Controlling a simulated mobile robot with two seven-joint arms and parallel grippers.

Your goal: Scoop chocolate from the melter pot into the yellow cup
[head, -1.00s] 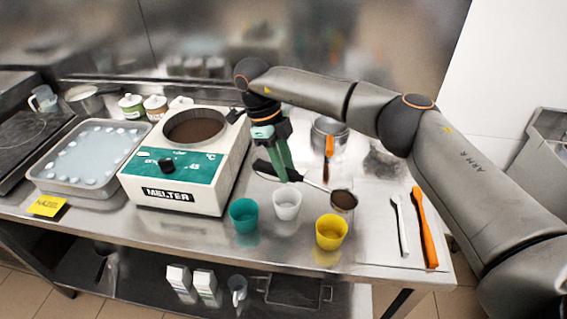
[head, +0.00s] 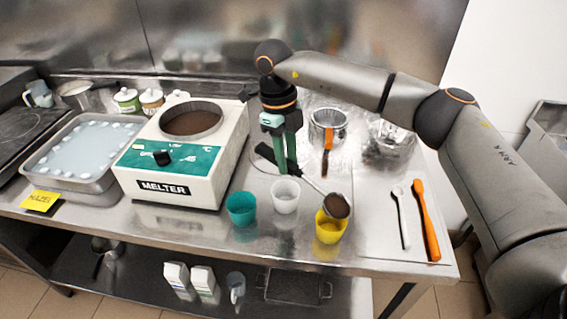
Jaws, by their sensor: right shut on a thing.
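The melter (head: 185,160) is a white box with a teal panel, and its round pot (head: 192,122) holds brown chocolate. My right gripper (head: 284,168) is shut on the dark handle of a ladle, to the right of the melter. The ladle's bowl (head: 336,206) holds brown chocolate and is over the rim of the yellow cup (head: 330,230), tilted a little; part of the cup's opening is hidden behind it. I cannot tell whether they touch. A teal cup (head: 241,208) and a white cup (head: 285,196) stand left of the yellow cup. My left gripper is not in view.
A metal tray (head: 60,182) with white pieces stands left of the melter. A metal pot (head: 327,130) and a clear bowl (head: 392,140) are behind the ladle. A white spoon (head: 401,220) and an orange spatula (head: 427,220) lie at the right.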

